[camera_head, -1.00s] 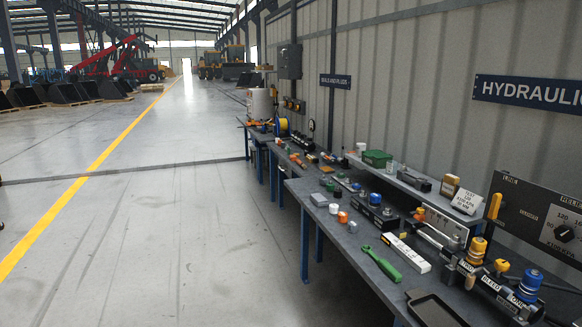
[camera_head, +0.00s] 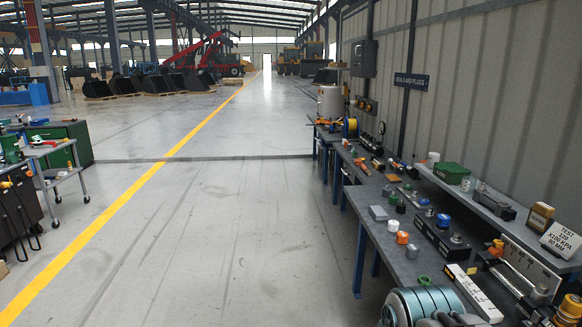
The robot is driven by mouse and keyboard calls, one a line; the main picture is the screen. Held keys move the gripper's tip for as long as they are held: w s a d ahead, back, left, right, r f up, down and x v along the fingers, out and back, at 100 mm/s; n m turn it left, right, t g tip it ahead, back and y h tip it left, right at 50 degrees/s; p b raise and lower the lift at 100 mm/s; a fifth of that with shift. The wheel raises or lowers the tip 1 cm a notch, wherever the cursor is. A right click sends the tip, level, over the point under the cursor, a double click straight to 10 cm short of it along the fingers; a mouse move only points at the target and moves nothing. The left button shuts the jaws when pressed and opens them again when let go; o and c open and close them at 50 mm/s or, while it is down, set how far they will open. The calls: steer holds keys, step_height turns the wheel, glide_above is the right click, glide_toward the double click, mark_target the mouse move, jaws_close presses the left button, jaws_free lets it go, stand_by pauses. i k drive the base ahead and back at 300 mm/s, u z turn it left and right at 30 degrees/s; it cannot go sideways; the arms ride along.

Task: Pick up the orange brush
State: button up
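I cannot make out an orange brush for certain. Small orange items lie on the long workbench line at right: a long orange item (camera_head: 362,166) on the middle bench, too small to identify, and an orange shape (camera_head: 324,122) on the far bench. An orange-topped round cap (camera_head: 402,238) stands on the near bench (camera_head: 378,228) and does not look like a brush. My gripper is not visible.
Several couplers, caps and a grey block (camera_head: 378,213) crowd the near bench. A raised shelf holds a green box (camera_head: 451,172) and a test sign (camera_head: 562,241). A trolley (camera_head: 55,158) and green cabinet (camera_head: 72,143) stand at left. The floor between is clear.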

mark_target(365, 169)
steer(key=u, duration=0.45)
steer(key=i, duration=1.6)
steer(key=z, duration=0.5)
steer(key=i, duration=1.5)
steer(key=z, duration=0.85)
